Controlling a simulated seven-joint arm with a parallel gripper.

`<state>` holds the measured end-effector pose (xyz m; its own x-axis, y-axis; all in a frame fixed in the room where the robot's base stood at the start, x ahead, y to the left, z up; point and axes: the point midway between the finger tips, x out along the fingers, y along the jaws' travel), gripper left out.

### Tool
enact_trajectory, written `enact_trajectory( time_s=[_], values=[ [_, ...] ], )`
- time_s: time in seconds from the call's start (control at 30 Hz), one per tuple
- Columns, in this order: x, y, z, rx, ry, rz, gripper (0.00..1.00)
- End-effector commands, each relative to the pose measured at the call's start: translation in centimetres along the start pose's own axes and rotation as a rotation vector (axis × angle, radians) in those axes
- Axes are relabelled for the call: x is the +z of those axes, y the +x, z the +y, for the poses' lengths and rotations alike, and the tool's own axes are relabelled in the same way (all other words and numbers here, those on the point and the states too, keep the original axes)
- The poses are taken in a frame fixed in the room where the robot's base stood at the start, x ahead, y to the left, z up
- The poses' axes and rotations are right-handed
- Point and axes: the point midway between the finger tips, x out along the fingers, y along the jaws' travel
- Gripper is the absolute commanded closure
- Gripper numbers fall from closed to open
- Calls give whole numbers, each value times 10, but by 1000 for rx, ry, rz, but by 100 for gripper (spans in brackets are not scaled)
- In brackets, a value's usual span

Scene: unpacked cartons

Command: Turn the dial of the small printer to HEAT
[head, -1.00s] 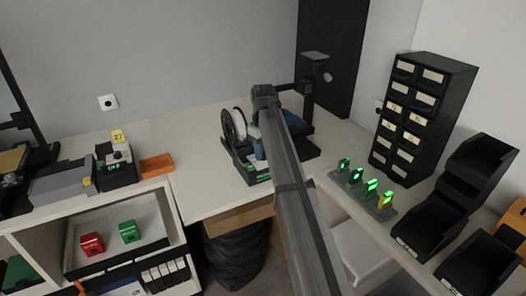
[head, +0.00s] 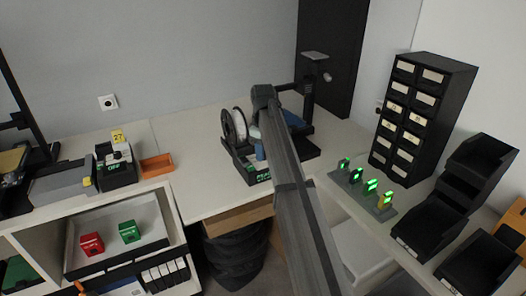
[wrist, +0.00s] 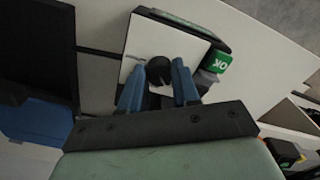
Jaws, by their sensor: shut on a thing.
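The small printer (head: 247,172) stands on the bench in the middle of the head view, with a spool (head: 234,127) at its back left. My gripper (head: 260,152) is down at the printer, mostly behind my own arm in that view. In the wrist view, the black round dial (wrist: 158,68) sits on a white face (wrist: 138,75). My gripper's blue fingers (wrist: 158,84) are shut on the dial, one on each side. A green OK tag (wrist: 216,62) shows beside the white face. I cannot read the dial's setting or see a HEAT mark.
A row of green-lit devices (head: 371,187) stands to the right, before a black drawer cabinet (head: 411,118) and black bins (head: 434,222). A grey and black machine (head: 117,168) and an orange tray (head: 157,166) are at the left.

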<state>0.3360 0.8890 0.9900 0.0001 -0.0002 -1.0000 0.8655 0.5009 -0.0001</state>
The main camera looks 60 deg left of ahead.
Motion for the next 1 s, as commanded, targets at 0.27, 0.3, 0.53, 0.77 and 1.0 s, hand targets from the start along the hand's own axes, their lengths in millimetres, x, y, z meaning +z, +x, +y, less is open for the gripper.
enact_trajectory(
  time_s=[0.27, 0.3, 0.53, 0.77, 1.0],
  values=[
    [0, 0, 0, 0, 1, 0, 48],
    [0, 0, 0, 0, 1, 0, 44],
    [0, 0, 0, 0, 1, 0, 44],
    [-1, -17, 1, 2, 1, 1, 44],
    [-1, -62, 1, 2, 1, 1, 44]
  ],
)
